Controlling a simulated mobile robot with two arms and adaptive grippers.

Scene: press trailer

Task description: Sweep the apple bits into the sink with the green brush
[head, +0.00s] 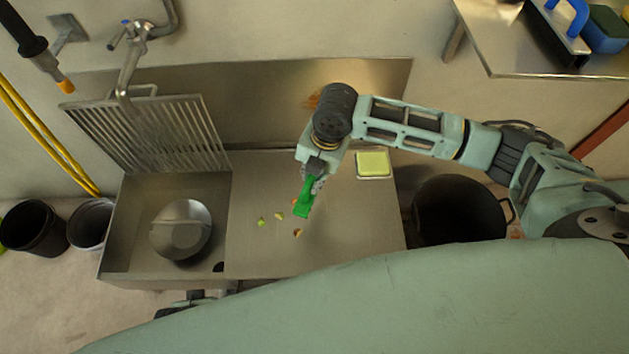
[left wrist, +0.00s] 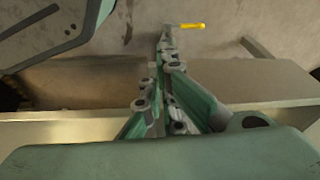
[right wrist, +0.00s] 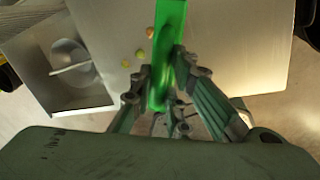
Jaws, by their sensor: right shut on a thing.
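The green brush (head: 304,202) is held in my right gripper (head: 314,180) over the steel counter, just right of the apple bits. In the right wrist view the gripper (right wrist: 167,100) is shut on the green brush (right wrist: 169,30). Several small apple bits (head: 279,215) lie on the counter between the brush and the sink; some also show in the right wrist view (right wrist: 140,54). The sink (head: 128,245) is the basin to the left of the counter. My left gripper (left wrist: 167,45) looks shut and empty, low in front of the counter. Whether the brush touches the counter is unclear.
A round metal vessel (head: 181,229) lies in the sink, and a slatted rack (head: 150,130) leans behind it. A yellow-green sponge (head: 373,164) sits at the counter's back right. A dark pot (head: 458,210) stands right of the counter. The counter's front middle (head: 340,240) is clear.

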